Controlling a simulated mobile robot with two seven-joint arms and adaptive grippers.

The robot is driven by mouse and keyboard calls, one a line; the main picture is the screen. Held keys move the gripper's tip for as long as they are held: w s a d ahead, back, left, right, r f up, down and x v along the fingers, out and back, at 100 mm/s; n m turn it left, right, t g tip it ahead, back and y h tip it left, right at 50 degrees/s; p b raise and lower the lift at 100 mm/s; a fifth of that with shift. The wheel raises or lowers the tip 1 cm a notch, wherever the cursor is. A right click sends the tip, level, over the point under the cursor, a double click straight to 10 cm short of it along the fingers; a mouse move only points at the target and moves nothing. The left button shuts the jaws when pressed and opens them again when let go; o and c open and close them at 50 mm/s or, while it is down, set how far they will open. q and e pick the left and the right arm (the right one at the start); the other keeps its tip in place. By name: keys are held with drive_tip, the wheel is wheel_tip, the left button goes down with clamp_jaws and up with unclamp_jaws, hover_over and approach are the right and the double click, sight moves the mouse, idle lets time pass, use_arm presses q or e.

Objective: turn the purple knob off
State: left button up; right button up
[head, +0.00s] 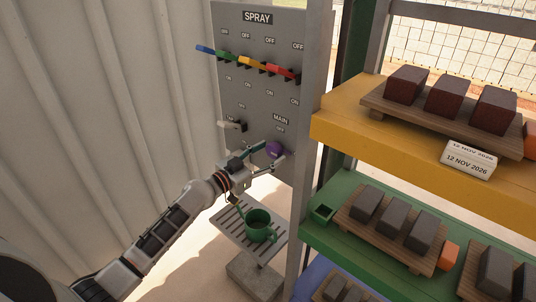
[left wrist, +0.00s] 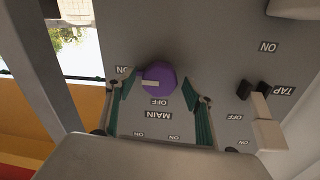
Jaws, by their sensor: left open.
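The purple knob (head: 274,150) is on the grey panel (head: 232,70), under the MAIN label. In the left wrist view the knob (left wrist: 160,76) has a pale pointer mark aimed left, toward an ON label (left wrist: 122,71). An OFF label (left wrist: 161,102) sits just below the knob there. My left gripper (head: 273,157) is open at the knob. Its fingertips (left wrist: 160,88) lie on either side of the knob, with small gaps seeming to remain; contact cannot be told for sure. My right gripper is out of view.
Colored levers (head: 245,61) stand higher on the panel. A pale TAP lever (left wrist: 268,122) is beside the knob. A green cup (head: 258,226) stands on a slatted tray (head: 228,219) below. Shelves with blocks, including a yellow one (head: 345,120), are at right.

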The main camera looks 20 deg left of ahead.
use_arm(q)
drive_tip(key=c, duration=1.1)
drive_tip(key=shift+n, duration=0.3)
drive_tip(key=n+b, duration=0.2)
drive_tip(key=shift+f+n, duration=0.1)
drive_tip(key=shift+n, duration=0.3)
drive_tip(key=n, duration=0.3)
drive_tip(key=shift+n+t+b, duration=0.3)
drive_tip(key=shift+n+b, duration=0.05)
drive_tip(key=shift+n, duration=0.05)
drive_tip(key=n, duration=0.4)
drive_tip(key=shift+d+n, duration=0.1)
drive_tip(key=shift+n, duration=0.3)
drive_tip(key=n, duration=0.3)
drive_tip(key=n+p, duration=0.1)
drive_tip(key=n, duration=0.2)
drive_tip(key=shift+s+n+t+y+p, duration=0.1)
drive_tip(key=shift+n+t+y+p, duration=0.2)
drive_tip(key=shift+n+t+y, duration=0.1)
